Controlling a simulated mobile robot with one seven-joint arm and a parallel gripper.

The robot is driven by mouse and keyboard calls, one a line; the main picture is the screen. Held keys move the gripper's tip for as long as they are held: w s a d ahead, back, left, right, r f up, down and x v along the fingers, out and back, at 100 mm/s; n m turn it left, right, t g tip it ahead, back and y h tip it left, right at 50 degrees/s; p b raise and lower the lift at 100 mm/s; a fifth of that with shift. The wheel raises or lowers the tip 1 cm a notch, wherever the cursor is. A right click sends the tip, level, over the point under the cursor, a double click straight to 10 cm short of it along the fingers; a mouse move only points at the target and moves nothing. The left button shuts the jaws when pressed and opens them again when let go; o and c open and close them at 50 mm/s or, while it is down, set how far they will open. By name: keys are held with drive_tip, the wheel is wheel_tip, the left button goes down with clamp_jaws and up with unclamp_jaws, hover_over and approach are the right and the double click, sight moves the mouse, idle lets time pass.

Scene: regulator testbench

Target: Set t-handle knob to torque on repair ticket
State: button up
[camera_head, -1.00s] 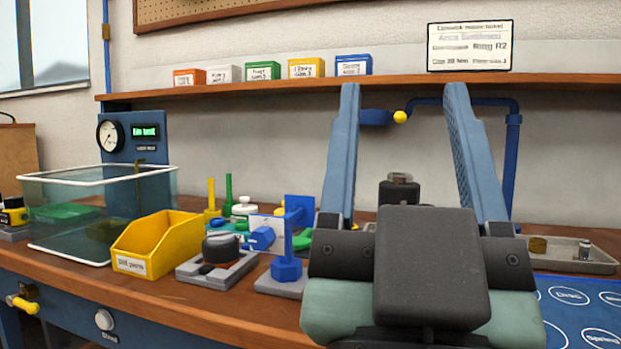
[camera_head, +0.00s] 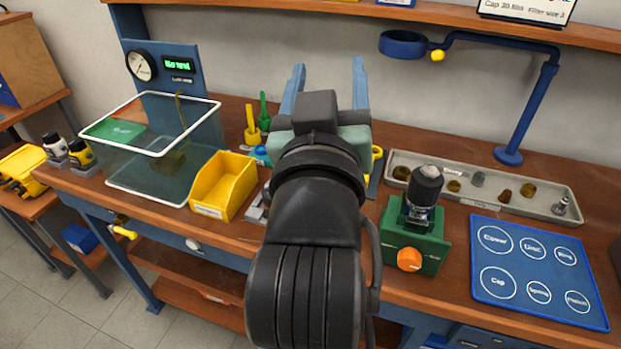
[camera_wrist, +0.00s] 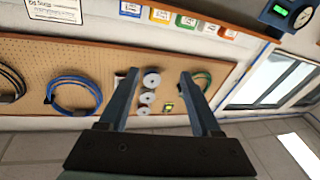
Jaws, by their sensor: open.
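My gripper (camera_head: 328,78) is open and empty, its fingers pointing up and away toward the back wall; in the wrist view (camera_wrist: 159,76) nothing lies between the fingers. The repair ticket (camera_head: 525,8) is cut off at the top right of the head view; its lower line starts with "Cap", but the number is unclear. It also shows in the wrist view (camera_wrist: 55,10). A yellow-handled tool (camera_head: 251,127) and a green-handled tool (camera_head: 264,112) stand left of my gripper. The blue tool is hidden behind my arm, so I cannot see the T-handle knob's setting.
A green fixture (camera_head: 430,250) with an orange knob holds a dark-topped regulator (camera_head: 424,188). A blue labelled mat (camera_head: 540,270) lies right of it, a grey parts tray (camera_head: 575,205) behind. A yellow bin (camera_head: 222,190) and clear tank (camera_head: 160,150) stand left. A blue ring stand (camera_head: 509,155) rises behind.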

drive_tip(key=s+d+f+n+g+h+p, duration=0.1)
drive_tip(key=d+f+n+g+h+p, duration=0.15)
drive_tip(key=f+n+p, duration=0.35)
drive_tip(key=d+f+n+g+h+p, duration=0.1)
drive_tip(key=f+n+g+h+p, duration=0.3)
drive_tip(key=f+n, duration=0.4)
drive_tip(key=s+a+f+n+t+y, duration=0.15)
drive_tip(key=s+a+f+n, duration=0.35)
drive_tip(key=n, duration=0.8)
drive_tip(key=s+a+f+n+t+y, duration=0.1)
drive_tip(key=s+a+f+n+t, duration=0.3)
drive_tip(key=f+n, duration=0.65)
drive_tip(key=w+d+r+n, duration=0.1)
drive_tip(key=w+d, duration=0.1)
drive_tip(key=w, duration=0.3)
drive_tip(key=w+d+r+n+g+p, duration=0.1)
drive_tip(key=w+d+r, duration=0.1)
drive_tip(key=w, duration=0.4)
drive_tip(key=shift+w+d+n, duration=0.2)
drive_tip(key=shift+d+n, duration=0.05)
drive_tip(key=shift+n, duration=0.1)
drive_tip(key=shift+c, duration=0.3)
clamp_jaws()
